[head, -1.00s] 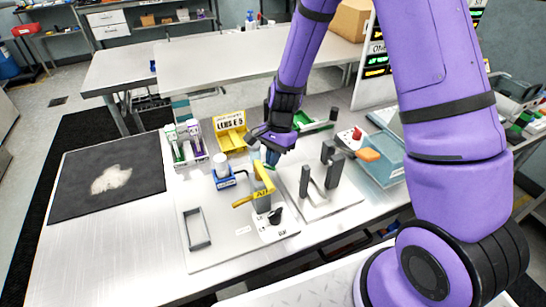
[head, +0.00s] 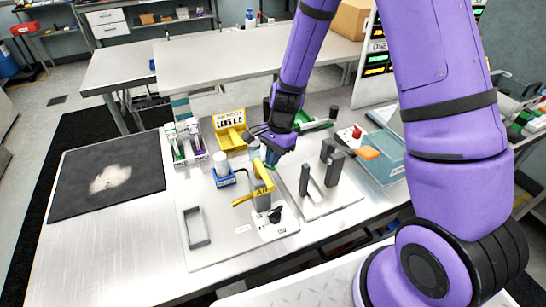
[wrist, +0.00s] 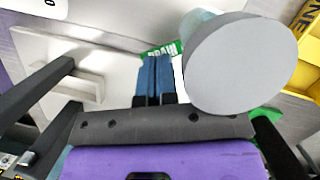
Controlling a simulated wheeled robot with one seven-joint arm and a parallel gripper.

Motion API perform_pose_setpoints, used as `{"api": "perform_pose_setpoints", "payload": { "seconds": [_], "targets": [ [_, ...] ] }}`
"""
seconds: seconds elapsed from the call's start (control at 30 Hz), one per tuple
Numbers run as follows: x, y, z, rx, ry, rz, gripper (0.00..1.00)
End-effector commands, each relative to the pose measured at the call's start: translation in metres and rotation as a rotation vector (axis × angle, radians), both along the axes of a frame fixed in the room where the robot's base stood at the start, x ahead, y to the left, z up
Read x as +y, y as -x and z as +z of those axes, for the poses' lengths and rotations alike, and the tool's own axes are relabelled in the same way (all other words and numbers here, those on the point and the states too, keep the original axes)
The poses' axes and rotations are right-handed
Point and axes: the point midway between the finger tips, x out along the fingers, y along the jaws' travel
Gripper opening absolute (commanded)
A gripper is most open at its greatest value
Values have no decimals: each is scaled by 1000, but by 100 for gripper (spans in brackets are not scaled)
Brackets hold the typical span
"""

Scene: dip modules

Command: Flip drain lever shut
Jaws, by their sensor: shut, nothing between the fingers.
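A green piece marked DRAIN (wrist: 162,50) shows in the wrist view just beyond my fingertips. The fingers partly cover it, and I cannot tell whether they touch it. My gripper (head: 271,158) is shut and empty, pointing down behind the yellow lever in the head view. Its blue fingers (wrist: 155,78) are together in the wrist view. The yellow lever marked AIR (head: 262,190) stands on a grey post on a pale plate. The drain lever's position is not clear in the head view, where my gripper hides part of the area.
A large grey round face (wrist: 240,65) is close right of my fingers. Grey uprights (head: 305,182) stand to the right on a second plate. A blue holder with a white-capped jar (head: 223,178), a yellow bin (head: 231,132) and a tube rack (head: 186,142) stand left.

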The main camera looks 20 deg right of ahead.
Motion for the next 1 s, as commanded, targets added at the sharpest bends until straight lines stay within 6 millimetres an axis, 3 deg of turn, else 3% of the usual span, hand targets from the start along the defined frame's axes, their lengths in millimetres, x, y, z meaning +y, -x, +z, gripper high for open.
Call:
{"api": "perform_pose_setpoints", "payload": {
  "seconds": [1.0],
  "targets": [
    [1,4,0,0,0,-71,0]
  ]
}}
